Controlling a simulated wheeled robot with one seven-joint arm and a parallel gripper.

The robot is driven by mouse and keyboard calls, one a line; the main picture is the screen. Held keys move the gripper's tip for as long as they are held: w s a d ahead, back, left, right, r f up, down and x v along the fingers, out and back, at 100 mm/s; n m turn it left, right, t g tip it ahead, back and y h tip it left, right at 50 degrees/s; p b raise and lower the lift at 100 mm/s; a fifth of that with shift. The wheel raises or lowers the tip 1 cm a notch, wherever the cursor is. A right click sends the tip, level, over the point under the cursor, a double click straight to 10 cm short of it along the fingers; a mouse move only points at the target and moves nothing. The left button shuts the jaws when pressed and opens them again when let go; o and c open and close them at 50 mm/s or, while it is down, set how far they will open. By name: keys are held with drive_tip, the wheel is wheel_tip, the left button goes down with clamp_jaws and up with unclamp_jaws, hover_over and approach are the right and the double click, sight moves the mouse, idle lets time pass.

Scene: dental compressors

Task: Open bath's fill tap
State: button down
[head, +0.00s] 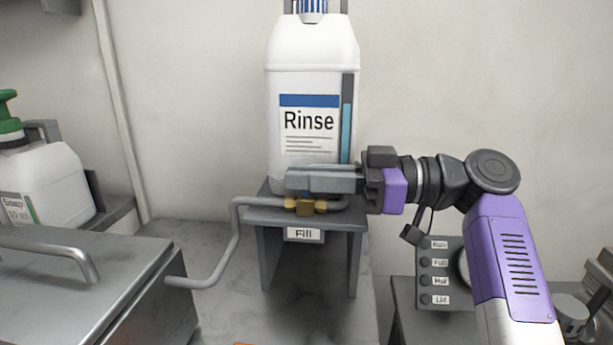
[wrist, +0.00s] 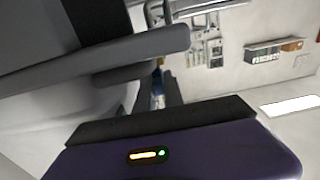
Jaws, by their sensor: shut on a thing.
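The fill tap (head: 305,207) is a small brass valve on the pipe at the front of a grey stand, above a "Fill" label (head: 304,234). A bit of blue shows on top of it, under my gripper (head: 292,181). My gripper reaches in from the right, level, just above the brass body and in front of the Rinse bottle. It is shut on the tap's handle, which the fingers mostly hide. The bath (head: 80,275) is the grey metal box at lower left.
The white Rinse bottle (head: 310,90) stands on the stand (head: 312,222) right behind my gripper. A bent pipe (head: 222,262) runs from the tap to the bath. A control panel (head: 440,272) with labelled buttons stands at right. Another white container (head: 45,180) is at left.

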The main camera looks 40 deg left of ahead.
drive_tip(key=c, duration=1.4)
unclamp_jaws()
drive_tip(key=shift+s+a+f, duration=0.1)
drive_tip(key=shift+c, duration=0.2)
drive_tip(key=shift+p+v, duration=0.35)
drive_tip(key=shift+v, duration=3.6)
